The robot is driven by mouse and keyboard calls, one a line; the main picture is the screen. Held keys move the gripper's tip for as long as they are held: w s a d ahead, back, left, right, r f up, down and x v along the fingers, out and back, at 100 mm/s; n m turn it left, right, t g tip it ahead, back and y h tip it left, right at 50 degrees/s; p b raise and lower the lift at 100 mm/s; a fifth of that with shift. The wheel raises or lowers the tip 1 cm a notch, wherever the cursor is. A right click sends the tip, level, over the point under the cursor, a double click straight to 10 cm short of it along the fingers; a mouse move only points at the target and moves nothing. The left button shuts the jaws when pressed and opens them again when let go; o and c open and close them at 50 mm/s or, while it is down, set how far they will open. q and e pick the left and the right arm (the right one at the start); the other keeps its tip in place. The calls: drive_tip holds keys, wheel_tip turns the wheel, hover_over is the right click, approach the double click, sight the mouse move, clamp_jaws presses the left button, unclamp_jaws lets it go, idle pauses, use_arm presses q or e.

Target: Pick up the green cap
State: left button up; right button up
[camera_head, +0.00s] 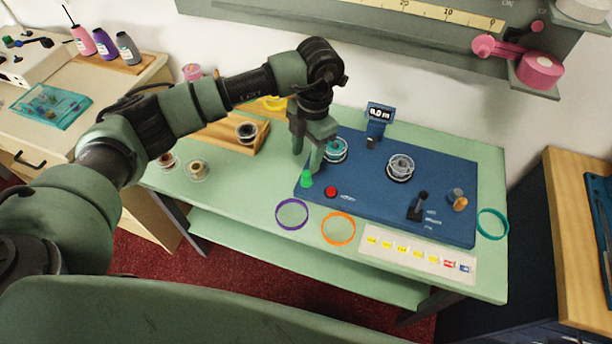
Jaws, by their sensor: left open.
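The cap shows in front of the fingers. A red button-like piece (330,192) sits just right of the cap. My right gripper is not in view.
A teal spool (336,150) stands close to the right of my left gripper. A grey spool (400,167) and a dark upright device (419,206) stand farther right. A purple ring (278,220) and an orange ring (324,235) lie in front of the mat.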

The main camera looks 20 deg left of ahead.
sight(306, 173)
use_arm(q)
wheel_tip(306, 173, down, 6)
drive_tip(key=p, duration=0.2)
drive_tip(key=shift+s+d+f+p, duration=0.1)
drive_tip(key=shift+s+f+p, duration=0.1)
drive_tip(key=shift+p, duration=0.2)
drive_tip(key=shift+f, duration=0.6)
clamp_jaws()
